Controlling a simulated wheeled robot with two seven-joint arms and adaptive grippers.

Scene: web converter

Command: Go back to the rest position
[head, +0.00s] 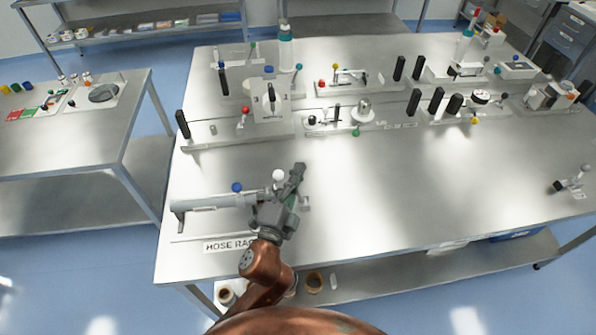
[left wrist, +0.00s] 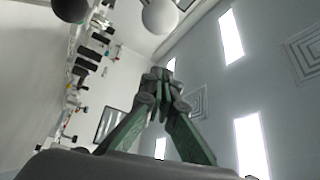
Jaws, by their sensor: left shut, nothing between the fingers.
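My left gripper (head: 297,172) is above the near left part of the metal table (head: 350,215), beside the hose rack fixture. Its fingers are shut with nothing between them, and they point toward the far side. In the left wrist view the shut fingertips (left wrist: 165,78) stand in front of wall and ceiling. A white ball knob (head: 278,175) is just left of the gripper and also shows at the top of the left wrist view (left wrist: 160,15). I cannot tell whether they touch. My right gripper is not in view.
The hose rack (head: 215,203) with a blue ball knob (head: 237,187) lies left of my gripper. Several fixtures with black handles and coloured knobs stand along the table's back. A small fixture (head: 574,183) sits at the right edge. The table's middle front is clear. A side table (head: 60,145) stands left.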

